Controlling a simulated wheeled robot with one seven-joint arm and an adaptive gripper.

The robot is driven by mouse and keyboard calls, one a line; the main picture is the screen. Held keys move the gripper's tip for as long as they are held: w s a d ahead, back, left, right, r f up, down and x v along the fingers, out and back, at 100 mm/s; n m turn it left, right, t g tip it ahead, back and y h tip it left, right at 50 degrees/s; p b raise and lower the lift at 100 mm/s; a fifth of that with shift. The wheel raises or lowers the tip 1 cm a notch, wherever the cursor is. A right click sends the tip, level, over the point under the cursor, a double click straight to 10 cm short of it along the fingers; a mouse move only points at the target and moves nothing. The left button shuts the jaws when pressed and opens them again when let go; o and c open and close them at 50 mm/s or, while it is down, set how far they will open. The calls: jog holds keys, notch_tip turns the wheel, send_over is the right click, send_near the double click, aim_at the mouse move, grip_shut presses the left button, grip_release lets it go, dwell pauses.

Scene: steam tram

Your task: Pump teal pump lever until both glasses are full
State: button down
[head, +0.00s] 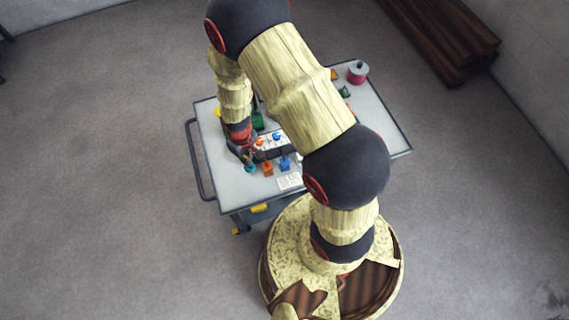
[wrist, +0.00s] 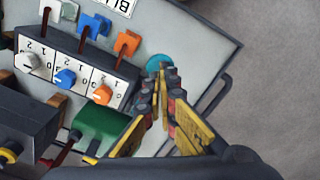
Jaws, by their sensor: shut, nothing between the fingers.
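A teal piece (wrist: 158,62), which looks like the top of the teal pump lever, shows just past my fingertips in the wrist view. It also shows as a small teal spot (head: 250,168) near the cart's front edge in the head view. My gripper (wrist: 161,78) is shut and empty, its tips overlapping the teal piece in the picture; I cannot tell whether they touch it. In the head view my gripper (head: 246,158) is low over the cart's left front. I cannot make out the glasses or their fill level in either view.
A dark control box with orange (wrist: 102,94), blue (wrist: 65,77) and pale (wrist: 26,61) knobs stands beside orange (wrist: 127,42) and blue (wrist: 95,24) levers. A green cylinder (wrist: 98,124) lies near my fingers. The grey cart (head: 230,190) has a dark handle (head: 196,160) at left.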

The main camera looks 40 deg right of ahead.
dwell(0.4)
jog(key=shift+f+b, duration=1.85)
jog(key=shift+f, duration=0.95)
jog(key=shift+r+p, duration=1.45)
jog(key=shift+r, duration=0.45)
jog(key=shift+f+b, duration=1.5)
jog(key=shift+f, duration=0.7)
jog(key=shift+r+p, duration=1.7)
jog(key=shift+r, duration=0.55)
jog(key=shift+f, duration=0.15)
